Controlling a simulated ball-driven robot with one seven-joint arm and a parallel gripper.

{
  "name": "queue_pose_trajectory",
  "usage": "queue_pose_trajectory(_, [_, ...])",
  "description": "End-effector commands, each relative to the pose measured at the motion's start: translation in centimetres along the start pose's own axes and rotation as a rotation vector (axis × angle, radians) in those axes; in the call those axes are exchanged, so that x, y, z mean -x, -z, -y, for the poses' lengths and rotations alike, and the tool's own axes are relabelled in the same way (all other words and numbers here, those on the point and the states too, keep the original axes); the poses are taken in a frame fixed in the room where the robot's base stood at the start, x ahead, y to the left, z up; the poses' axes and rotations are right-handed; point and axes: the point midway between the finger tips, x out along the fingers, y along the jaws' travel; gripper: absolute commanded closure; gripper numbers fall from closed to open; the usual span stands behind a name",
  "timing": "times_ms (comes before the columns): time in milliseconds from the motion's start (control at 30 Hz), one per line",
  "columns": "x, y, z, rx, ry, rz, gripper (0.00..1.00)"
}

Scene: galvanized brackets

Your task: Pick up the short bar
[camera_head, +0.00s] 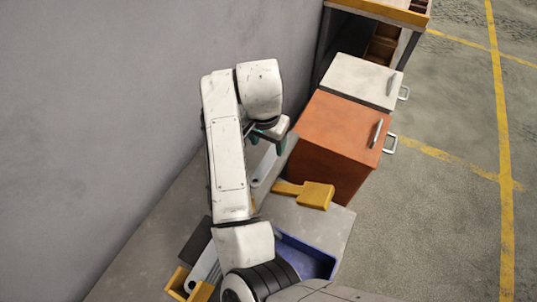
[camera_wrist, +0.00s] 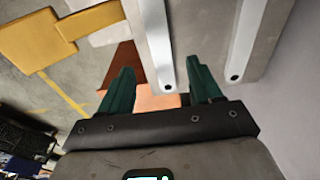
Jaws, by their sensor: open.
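My gripper (camera_head: 268,146) is open, with dark green fingers, above the far part of the grey bench. In the wrist view its fingers (camera_wrist: 160,68) stand either side of a pale bar (camera_wrist: 157,45) with a hole near its end. I cannot tell whether they are level with it; no grip on it shows. A second pale bar (camera_wrist: 248,40), also with a hole, lies to the right in that view. In the head view one pale bar (camera_head: 264,166) shows below my gripper, partly hidden by my arm. Which bar is the short one is unclear, as their far ends are cut off.
A yellow bracket-like piece (camera_head: 316,195) lies on the bench (camera_head: 335,222) to the right. A blue bin (camera_head: 305,257) and a yellow box (camera_head: 177,284) are nearer. An orange cabinet (camera_head: 336,135) and a white one (camera_head: 362,79) stand beyond. A grey wall (camera_head: 100,100) bounds the left.

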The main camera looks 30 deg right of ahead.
Motion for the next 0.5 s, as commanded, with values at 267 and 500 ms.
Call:
queue_pose_trajectory(267, [-2.3, 0.0, 0.0, 0.001, 0.000, 0.000, 0.36])
queue_pose_trajectory(500, [-5.7, 0.1, 0.1, 0.001, -0.001, 0.000, 0.36])
